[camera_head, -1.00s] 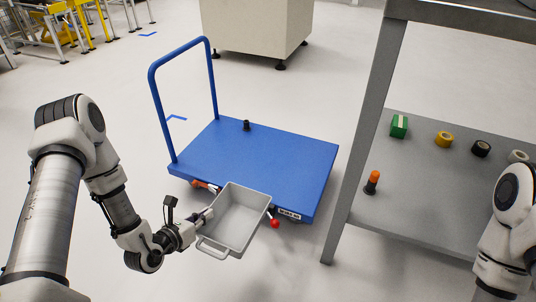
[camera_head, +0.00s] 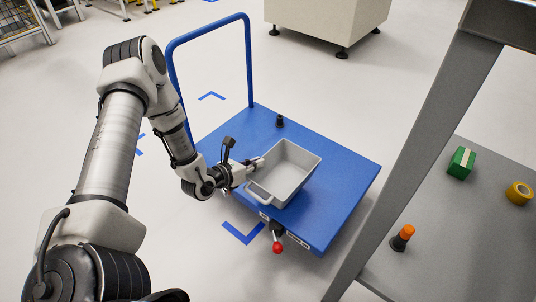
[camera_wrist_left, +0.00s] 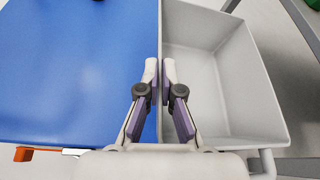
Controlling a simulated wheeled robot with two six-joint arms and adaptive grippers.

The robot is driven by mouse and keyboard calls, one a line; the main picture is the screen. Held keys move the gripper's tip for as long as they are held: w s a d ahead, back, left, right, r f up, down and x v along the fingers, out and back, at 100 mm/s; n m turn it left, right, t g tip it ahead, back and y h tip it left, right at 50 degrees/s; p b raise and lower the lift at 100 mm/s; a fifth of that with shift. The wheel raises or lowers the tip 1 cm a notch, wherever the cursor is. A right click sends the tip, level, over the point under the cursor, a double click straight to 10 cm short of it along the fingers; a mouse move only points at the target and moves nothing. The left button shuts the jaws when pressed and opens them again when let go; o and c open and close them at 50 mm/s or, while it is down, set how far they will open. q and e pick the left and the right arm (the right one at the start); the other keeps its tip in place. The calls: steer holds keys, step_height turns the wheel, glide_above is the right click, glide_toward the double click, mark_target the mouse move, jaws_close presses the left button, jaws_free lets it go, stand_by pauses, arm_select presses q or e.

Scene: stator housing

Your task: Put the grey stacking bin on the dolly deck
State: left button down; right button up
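The grey stacking bin (camera_head: 288,172) is an open, empty box with a bail handle at its near end. In the head view it shows over the near part of the blue dolly deck (camera_head: 338,195); I cannot tell whether it touches the deck or hangs just above it. My left gripper (camera_head: 257,164) is shut on the bin's left wall. In the left wrist view the fingers (camera_wrist_left: 159,75) pinch that wall, with the bin (camera_wrist_left: 212,80) to the right and the deck (camera_wrist_left: 70,70) to the left. My right gripper is out of view.
A small black object (camera_head: 280,121) stands on the deck behind the bin. The dolly's blue push handle (camera_head: 205,30) rises at the left. A red-knobbed lever (camera_head: 278,247) sticks out in front. A grey shelf (camera_head: 450,225) at right holds a green box, yellow tape and an orange-topped item.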

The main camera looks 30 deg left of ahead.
arm_select(q)
steer(key=w+a+f+b, duration=0.1)
steer(key=w+b, duration=0.1)
steer(key=w+a+f+b, duration=0.2)
steer(key=w, duration=0.1)
steer(key=w+a+f+b, duration=0.2)
steer(key=b, duration=0.1)
steer(key=shift+w+a, duration=0.2)
steer(key=shift+w, duration=0.2)
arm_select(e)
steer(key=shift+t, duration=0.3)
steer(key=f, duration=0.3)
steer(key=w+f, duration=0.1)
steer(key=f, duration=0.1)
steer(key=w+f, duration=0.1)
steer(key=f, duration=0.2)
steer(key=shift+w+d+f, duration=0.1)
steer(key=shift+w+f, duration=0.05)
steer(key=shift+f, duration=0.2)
arm_select(q)
steer(key=shift+r, duration=0.25)
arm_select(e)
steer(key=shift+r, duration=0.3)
arm_select(q)
steer(key=shift+f, duration=0.2)
steer(key=c, duration=1.3)
jaws_free()
steer(key=shift+r, duration=0.1)
